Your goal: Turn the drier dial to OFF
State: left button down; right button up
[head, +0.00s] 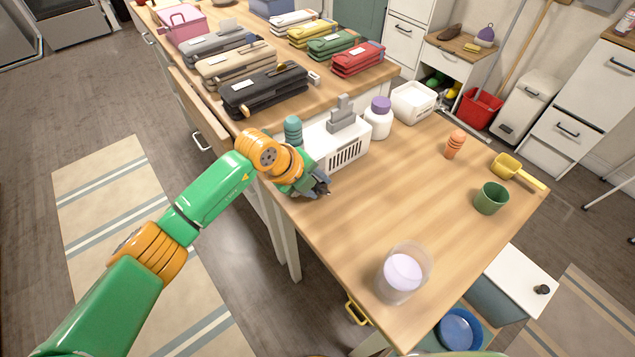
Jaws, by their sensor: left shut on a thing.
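I cannot make out a drier dial marked OFF in the head view. A small black knob (541,289) sits on a white panel at the lower right, and I cannot tell whether it is a dial. My left gripper (324,188) is at the left edge of the wooden table, close in front of a white slotted box (348,152). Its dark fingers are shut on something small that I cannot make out. My right gripper is not in view.
The wooden table (405,190) holds a clear cup (402,272), a green cup (490,198), a yellow scoop (508,167) and a purple-capped jar (378,120). Folded bundles, including a black one (265,92), line the back. The table's middle is clear.

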pick_arm(q)
jog(key=shift+s+a+f+t+h+b, duration=0.1)
jog(key=shift+f+t+h+b, duration=0.15)
jog(key=shift+t+h+b, duration=0.25)
jog(key=shift+s+a+f+t+h+b, duration=0.1)
jog(key=shift+f+t+h+b, duration=0.15)
jog(key=shift+h+b, duration=0.3)
jog(key=shift+a+r+t+h+b, duration=0.1)
jog(key=shift+t+h+b, duration=0.55)
jog(key=shift+h+b, duration=0.3)
jog(key=shift+c, duration=2.3)
grip_release()
jog(key=shift+r, duration=0.1)
